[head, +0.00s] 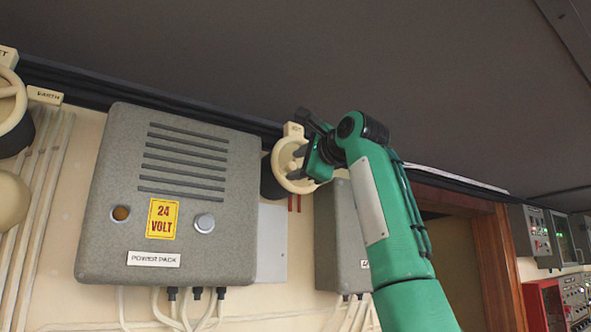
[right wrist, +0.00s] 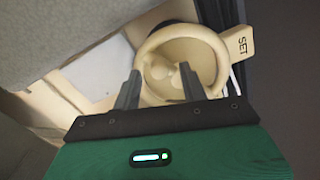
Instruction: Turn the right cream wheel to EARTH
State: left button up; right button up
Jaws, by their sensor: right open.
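The right cream wheel (head: 276,163) is on the wall at the upper middle, just right of the grey power pack box. A cream tab (right wrist: 238,45) on its rim reads SET in the right wrist view. The wheel (right wrist: 178,33) fills the middle of that view, with a rounded hub inside its rim. My right gripper (head: 299,165) is in front of the wheel. Its two fingers (right wrist: 160,88) are apart, overlapping the wheel's lower part in the right wrist view, with nothing held between them. I cannot tell whether they touch it. My left gripper is out of view.
A second cream wheel (head: 8,100) is at the left edge, with an EARTH label (head: 45,95) beside it. The grey power pack box (head: 180,225) and a smaller grey box (head: 335,240) flank the right wheel. A dark ceiling (head: 400,60) hangs above.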

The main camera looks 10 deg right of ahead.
jog(key=b+v, duration=0.6)
jog(key=v, duration=0.6)
jog(key=shift+s, duration=0.1)
